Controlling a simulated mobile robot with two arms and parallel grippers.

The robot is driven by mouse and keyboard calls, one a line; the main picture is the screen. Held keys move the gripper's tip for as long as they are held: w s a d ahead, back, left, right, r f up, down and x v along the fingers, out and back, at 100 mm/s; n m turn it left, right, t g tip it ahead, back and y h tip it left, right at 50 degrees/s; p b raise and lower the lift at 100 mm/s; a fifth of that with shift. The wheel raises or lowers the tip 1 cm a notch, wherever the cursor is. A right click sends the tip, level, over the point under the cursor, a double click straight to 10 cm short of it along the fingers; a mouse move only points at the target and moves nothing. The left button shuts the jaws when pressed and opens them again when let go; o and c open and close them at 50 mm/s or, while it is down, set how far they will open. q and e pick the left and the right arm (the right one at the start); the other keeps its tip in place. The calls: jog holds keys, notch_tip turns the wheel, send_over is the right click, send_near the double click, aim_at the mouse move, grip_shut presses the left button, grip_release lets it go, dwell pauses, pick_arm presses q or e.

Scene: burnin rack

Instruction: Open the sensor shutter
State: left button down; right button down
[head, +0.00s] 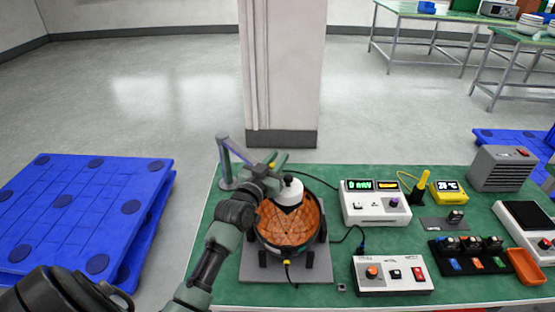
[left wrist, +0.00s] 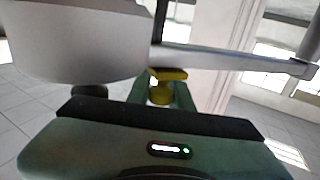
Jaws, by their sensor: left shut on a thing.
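The sensor is a white cylinder (head: 288,194) with a black cap, held by a grey-purple stand arm (head: 238,150) over a round dish with an orange-brown gridded surface (head: 272,222). In the left wrist view the white housing (left wrist: 75,45) fills the upper left. My left gripper (head: 276,162) is at the sensor's far left side. It is shut on a small yellow tab (left wrist: 165,75), which shows between the green fingers and also as a bit of yellow in the head view (head: 284,159). Whether the shutter is open is hidden. My right gripper is not in view.
The green bench (head: 220,285) carries a display box (head: 375,208), a switch box (head: 392,276), a yellow meter (head: 446,192), a grey vented box (head: 499,168) and a black rack (head: 470,256) to the right. A white pillar (head: 288,70) stands behind. A blue pallet (head: 80,205) lies left.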

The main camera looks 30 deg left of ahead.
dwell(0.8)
pick_arm(q)
jog(key=a, duration=0.2)
jog(key=w+a+b, duration=0.1)
jog(key=a+b, duration=0.1)
jog(key=a, duration=0.1)
jog(key=shift+w+a, duration=0.3)
jog(key=c, duration=1.3)
grip_release()
